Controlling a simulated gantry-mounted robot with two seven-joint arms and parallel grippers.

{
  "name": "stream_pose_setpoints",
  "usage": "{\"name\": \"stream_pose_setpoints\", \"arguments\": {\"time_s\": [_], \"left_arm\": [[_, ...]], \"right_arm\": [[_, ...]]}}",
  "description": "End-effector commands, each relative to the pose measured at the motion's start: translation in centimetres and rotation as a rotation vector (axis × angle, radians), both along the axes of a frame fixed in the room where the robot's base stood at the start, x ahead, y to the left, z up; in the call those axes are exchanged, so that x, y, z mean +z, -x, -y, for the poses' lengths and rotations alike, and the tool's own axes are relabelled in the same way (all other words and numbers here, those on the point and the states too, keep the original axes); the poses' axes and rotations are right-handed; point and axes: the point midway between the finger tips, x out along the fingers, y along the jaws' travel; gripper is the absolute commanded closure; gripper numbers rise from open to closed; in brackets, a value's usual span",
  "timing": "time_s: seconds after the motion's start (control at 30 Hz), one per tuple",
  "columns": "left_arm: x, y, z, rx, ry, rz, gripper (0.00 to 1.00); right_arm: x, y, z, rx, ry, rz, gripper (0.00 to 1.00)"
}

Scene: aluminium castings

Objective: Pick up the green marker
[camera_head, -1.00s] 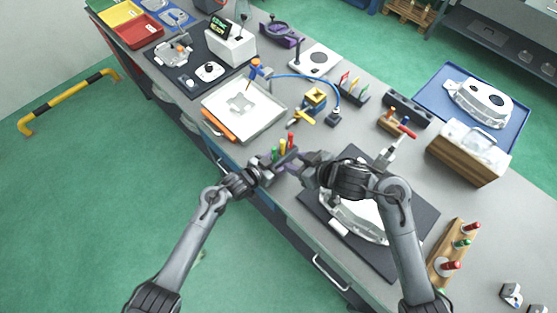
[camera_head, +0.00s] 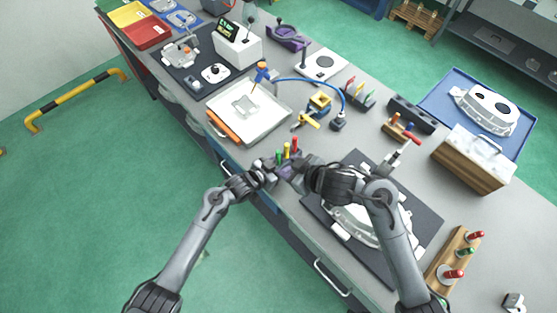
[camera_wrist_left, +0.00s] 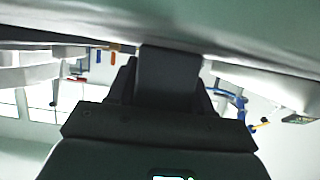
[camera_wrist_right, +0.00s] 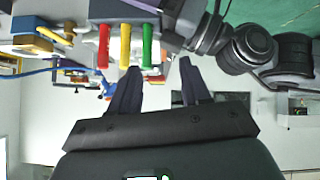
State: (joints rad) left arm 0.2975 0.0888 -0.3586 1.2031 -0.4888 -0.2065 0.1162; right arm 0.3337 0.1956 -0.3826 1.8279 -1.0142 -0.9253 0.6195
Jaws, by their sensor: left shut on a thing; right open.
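The green marker (camera_head: 279,156) stands in a small dark purple-grey holder (camera_wrist_right: 110,10), beside a yellow marker (camera_head: 286,151) and a red marker (camera_head: 295,148). My left gripper (camera_head: 270,170) is shut on the holder, from its left side in the head view. My right gripper (camera_head: 293,169) is close on the holder's other side. In the right wrist view, my right gripper (camera_wrist_right: 160,66) is open, with the green marker (camera_wrist_right: 147,45) near its left fingertip; I cannot tell whether they touch. The left wrist view is mostly blocked by large close surfaces.
A white tray (camera_head: 215,119) and a yellow clamp (camera_head: 319,103) lie behind the holder. A casting on a dark mat (camera_head: 390,262) lies below my right arm. A wooden rack (camera_head: 440,272) with coloured handles stands at the right. The bench's front edge is close to my grippers.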

Motion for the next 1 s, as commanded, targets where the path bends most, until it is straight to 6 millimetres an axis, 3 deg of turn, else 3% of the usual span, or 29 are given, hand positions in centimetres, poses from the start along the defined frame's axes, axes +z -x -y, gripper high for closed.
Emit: {"name": "stream_pose_setpoints", "arguments": {"time_s": [0.2,0.4,0.63,0.8,1.0], "left_arm": [[0.0,0.0,0.0,-0.001,0.0,-0.001,0.82],[-0.1,0.0,0.0,0.0,-0.001,-0.001,0.82],[-0.1,0.0,0.0,0.0,-0.001,-0.001,0.82],[-0.1,0.0,0.0,-0.001,0.0,-0.001,0.82],[-0.1,0.0,0.0,0.0,-0.001,-0.001,0.82]], "right_arm": [[-0.4,1.8,-5.6,0.253,0.382,0.169,0.53],[-0.9,4.4,-9.2,0.544,0.875,0.357,0.53],[-1.0,7.1,-10.0,0.822,1.445,0.509,0.53],[-0.1,5.4,-10.0,0.903,1.796,0.474,0.53],[0.9,4.5,-9.5,0.942,2.032,0.412,0.53]]}}
